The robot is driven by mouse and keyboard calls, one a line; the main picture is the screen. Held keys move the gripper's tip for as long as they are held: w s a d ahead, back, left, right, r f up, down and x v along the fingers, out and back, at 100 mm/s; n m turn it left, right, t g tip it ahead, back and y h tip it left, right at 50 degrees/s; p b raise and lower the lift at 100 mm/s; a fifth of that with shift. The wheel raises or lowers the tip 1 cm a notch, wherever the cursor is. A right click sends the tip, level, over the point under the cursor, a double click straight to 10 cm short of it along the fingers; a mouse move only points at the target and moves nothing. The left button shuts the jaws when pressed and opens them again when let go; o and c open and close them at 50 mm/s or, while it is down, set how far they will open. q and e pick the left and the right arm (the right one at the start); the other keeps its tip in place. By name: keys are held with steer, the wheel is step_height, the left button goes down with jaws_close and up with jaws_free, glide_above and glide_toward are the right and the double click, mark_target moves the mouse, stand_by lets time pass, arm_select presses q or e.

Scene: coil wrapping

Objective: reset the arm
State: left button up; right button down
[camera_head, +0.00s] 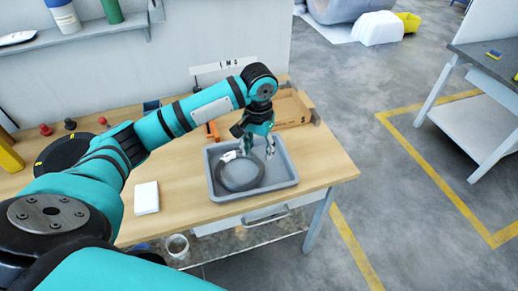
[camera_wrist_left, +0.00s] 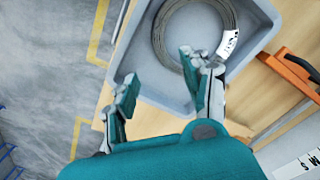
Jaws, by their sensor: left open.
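My left gripper (camera_head: 257,148) is open and empty, pointing down over the back right part of a grey tray (camera_head: 281,176). A dark coil (camera_head: 240,189) with a white label lies flat in the tray, just left of the fingers. In the left wrist view, the left gripper (camera_wrist_left: 157,70) has its fingers apart with nothing between them. The coil (camera_wrist_left: 158,38) and its label show beyond the fingers, inside the tray (camera_wrist_left: 262,28). One finger overlaps the coil's edge in this view; I cannot tell whether they touch. My right gripper is not in view.
The tray stands on a wooden table (camera_head: 326,163). A brown box (camera_head: 291,110) and an orange tool (camera_head: 212,131) lie behind it. A white block (camera_head: 146,198) lies left of the tray. A wall with a shelf (camera_head: 75,38) stands behind.

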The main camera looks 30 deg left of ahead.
arm_select(q)
steer(key=shift+d+f, duration=0.1)
steer(key=s+d+f+m+t+h, duration=0.2)
steer(key=s+d+f+m, duration=0.2)
steer(key=s+d+f, duration=0.75)
steer(key=s+a+r+n+t+y, duration=0.15)
steer(key=s+a, duration=0.25)
steer(key=s, duration=0.9)
step_height(320, 180, down, 27)
steer(key=s+g+b, duration=0.1)
steer(key=s+a+f+g+b, duration=0.1)
steer(key=s+a+f, duration=0.2)
steer(key=s+f, duration=1.4)
steer(key=shift+a+f+m+b, duration=0.2)
steer(key=shift+f+m+b, duration=0.1)
steer(key=shift+m, duration=0.05)
